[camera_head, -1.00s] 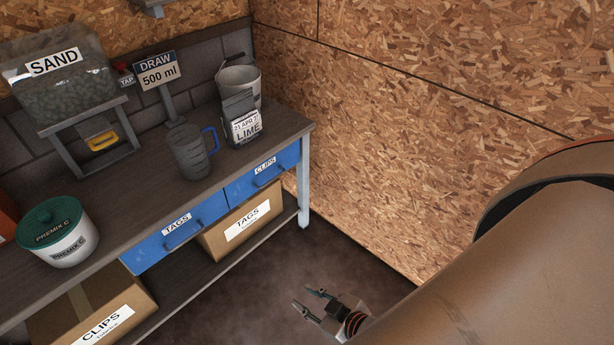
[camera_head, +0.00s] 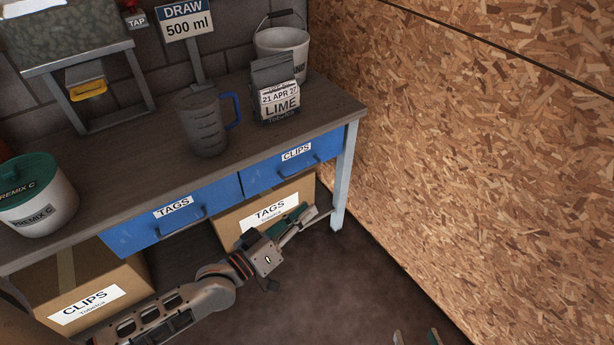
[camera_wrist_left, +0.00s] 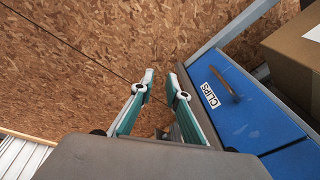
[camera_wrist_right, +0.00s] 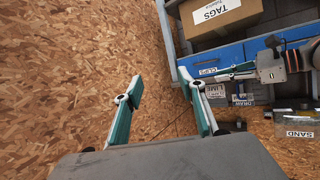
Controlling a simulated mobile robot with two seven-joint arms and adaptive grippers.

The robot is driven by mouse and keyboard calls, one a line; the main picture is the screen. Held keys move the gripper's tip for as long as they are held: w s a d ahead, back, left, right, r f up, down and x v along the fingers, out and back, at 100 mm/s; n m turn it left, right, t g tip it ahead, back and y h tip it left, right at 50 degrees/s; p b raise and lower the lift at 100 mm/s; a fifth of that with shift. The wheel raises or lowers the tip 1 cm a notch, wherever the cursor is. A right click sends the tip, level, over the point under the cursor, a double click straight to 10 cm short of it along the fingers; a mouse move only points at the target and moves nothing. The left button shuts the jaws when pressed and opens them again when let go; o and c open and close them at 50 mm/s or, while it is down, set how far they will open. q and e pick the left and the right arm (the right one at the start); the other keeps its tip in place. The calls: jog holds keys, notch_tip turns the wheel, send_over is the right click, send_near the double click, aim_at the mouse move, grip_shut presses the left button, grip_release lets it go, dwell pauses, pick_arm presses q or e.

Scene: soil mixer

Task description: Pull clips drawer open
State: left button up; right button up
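The blue clips drawer (camera_head: 290,168) is at the right end of the bench front, with a "CLIPS" label and a dark bar handle (camera_head: 302,168); it looks shut. In the left wrist view the clips drawer (camera_wrist_left: 250,118) and its handle (camera_wrist_left: 224,85) are right of the fingers, not between them. My left gripper (camera_head: 302,216) is in front of and below the drawer, apart from the handle; its fingers (camera_wrist_left: 160,75) are parted and empty. My right gripper (camera_head: 416,338) shows only its tips at the bottom edge; its fingers (camera_wrist_right: 160,78) are wide open and empty.
The blue tags drawer (camera_head: 170,222) is to the left. Tags box (camera_head: 228,232) and clips box (camera_head: 110,285) sit under the bench. A jug (camera_head: 207,135), lime bag (camera_head: 275,80) and bucket (camera_head: 285,45) stand on top. A bench leg (camera_head: 345,180) and chipboard wall (camera_head: 480,150) are right.

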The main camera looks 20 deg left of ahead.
pick_arm(q)
jog(key=w+a+f+n+t+b, duration=0.1)
jog(key=w+a+f+n+b, duration=0.3)
jog(key=w+a+f+b, duration=0.25)
jog(key=n+t+y+b, duration=0.2)
jog(key=n, duration=0.1)
send_near(300, 173)
jog(key=w, duration=0.3)
jog(key=x, duration=0.5)
jog(key=b+x, duration=0.1)
jog(key=x, duration=0.1)
jog(key=shift+w+d+r, duration=0.1)
jog(key=shift+d, duration=0.25)
pick_arm(e)
jog(key=s+a+f+m, duration=0.1)
jog(key=a+f+m, duration=0.2)
jog(key=f, duration=0.1)
jog(key=shift+s+f+y, duration=0.3)
jog(key=shift+s+f, duration=0.05)
jog(key=shift+f, duration=0.05)
pick_arm(q)
jog(key=shift+c, duration=0.3)
pick_arm(e)
jog(key=shift+a, duration=0.1)
pick_arm(q)
grip_shut()
